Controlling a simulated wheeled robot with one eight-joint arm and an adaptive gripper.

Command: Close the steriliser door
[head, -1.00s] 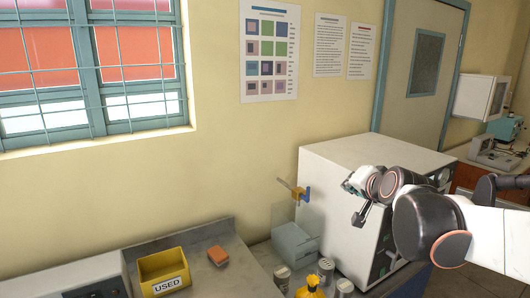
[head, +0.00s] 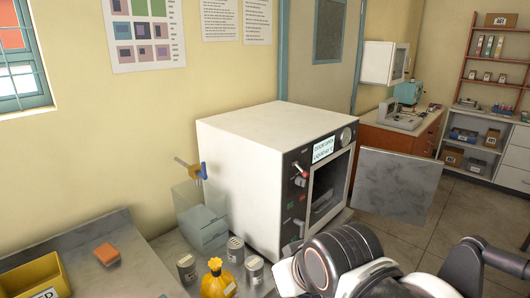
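The steriliser (head: 255,160) is a white box with a black front panel, standing on the bench in the middle of the head view. Its front opening (head: 330,188) is uncovered, showing a dark chamber with something grey inside. A label on the panel seems to read "door open". A flat grey panel (head: 397,192), apparently the steriliser door, stands out to the right of the opening, swung wide. My arm reaches in from the lower right, in front of the steriliser's lower front. Its wrist is at the bottom edge; my gripper's fingers cannot be made out.
A clear tank (head: 203,217), several small jars and a yellow bottle (head: 218,280) stand left of the steriliser. An orange sponge (head: 107,254) and a yellow bin (head: 33,281) are further left. Floor (head: 468,228) shows clear right of the grey panel.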

